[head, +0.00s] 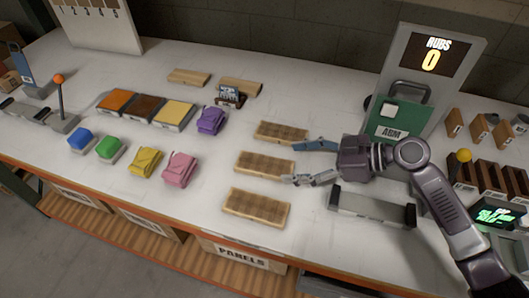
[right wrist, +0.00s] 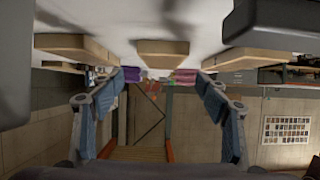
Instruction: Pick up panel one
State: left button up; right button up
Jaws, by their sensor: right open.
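Three light wooden panels lie in a column on the white table in the head view: a far one (head: 281,132), a middle one (head: 264,165) and a near one (head: 256,205). I cannot tell which is panel one. My right gripper (head: 312,163) is open and empty just right of the middle panel, its fingers spread and pointing left. The right wrist view looks upside down; the middle panel (right wrist: 163,52) shows centrally between the open fingers, with other panels (right wrist: 75,45) and (right wrist: 265,60) at either side. My left gripper is not in view.
A grey holder (head: 372,207) sits near my right forearm. A green device (head: 400,118) stands behind the arm. Two more wooden pieces (head: 188,77) lie at the back.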

aim_at(264, 164)
jog(key=shift+w+a+f, duration=0.1)
jog(key=shift+w+a, duration=0.1)
jog(key=shift+a, duration=0.25)
jog(key=p+x, duration=0.1)
jog(key=x, duration=0.1)
jog(key=p+x, duration=0.1)
jog(key=x, duration=0.1)
jog(key=p+x, duration=0.1)
jog(key=x, duration=0.1)
jog(key=shift+s+a, duration=0.15)
jog(key=shift+s, duration=0.1)
jog(key=shift+a+f, duration=0.15)
jog(key=shift+f, duration=0.05)
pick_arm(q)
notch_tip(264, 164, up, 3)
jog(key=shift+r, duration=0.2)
pick_arm(e)
jog(key=c, duration=1.3)
jog(key=shift+r, duration=0.1)
